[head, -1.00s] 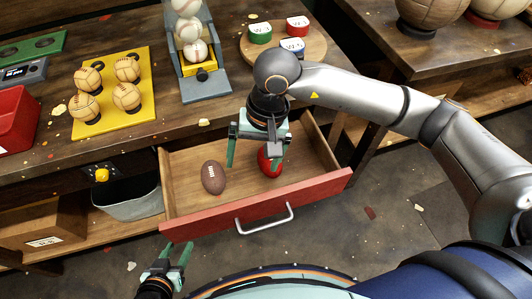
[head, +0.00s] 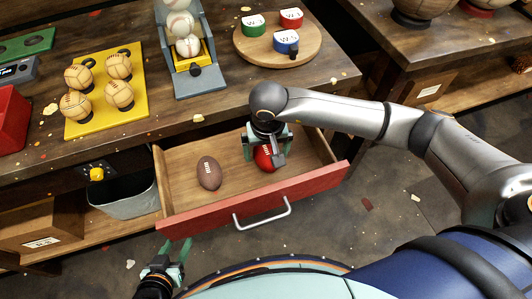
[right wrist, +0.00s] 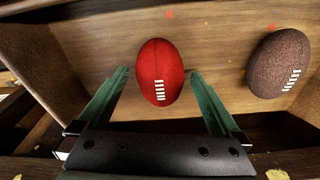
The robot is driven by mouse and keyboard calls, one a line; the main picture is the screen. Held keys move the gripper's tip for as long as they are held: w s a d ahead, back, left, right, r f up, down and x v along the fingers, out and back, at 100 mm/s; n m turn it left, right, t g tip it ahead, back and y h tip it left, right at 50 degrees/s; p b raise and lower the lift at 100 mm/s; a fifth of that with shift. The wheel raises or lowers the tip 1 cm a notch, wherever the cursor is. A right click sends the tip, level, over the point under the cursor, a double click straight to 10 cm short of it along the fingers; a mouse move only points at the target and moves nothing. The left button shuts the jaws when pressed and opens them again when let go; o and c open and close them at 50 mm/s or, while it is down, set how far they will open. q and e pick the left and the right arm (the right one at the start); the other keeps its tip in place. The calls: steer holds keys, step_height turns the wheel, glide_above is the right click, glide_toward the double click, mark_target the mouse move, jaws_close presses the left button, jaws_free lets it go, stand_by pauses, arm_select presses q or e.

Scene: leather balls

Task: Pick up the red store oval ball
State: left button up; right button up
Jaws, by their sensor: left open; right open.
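The red oval ball (head: 262,161) with white laces lies in the open drawer (head: 320,186), right of a brown oval ball (head: 209,173). My right gripper (head: 264,157) is open above the red ball and hides part of it in the head view. In the right wrist view, the red ball (right wrist: 160,75) shows whole, centred between the two spread green fingers near their tips. I cannot tell whether the fingers touch it. The brown ball (right wrist: 278,63) is to the right, outside the fingers. My left gripper (head: 176,249) is open and empty, in front of the drawer.
The drawer's wooden walls surround both balls, and its red front has a metal handle (head: 262,214). The table above holds a yellow tray (head: 98,96) with several balls, a baseball dispenser (head: 200,82) and a round board (head: 262,55) with small cups. A grey bin (head: 125,197) stands left.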

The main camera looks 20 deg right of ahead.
steer(key=shift+w+f, duration=0.15)
steer(key=shift+f, duration=0.75)
steer(key=shift+c, duration=0.2)
steer(key=c, duration=1.3)
steer(key=shift+r, duration=0.15)
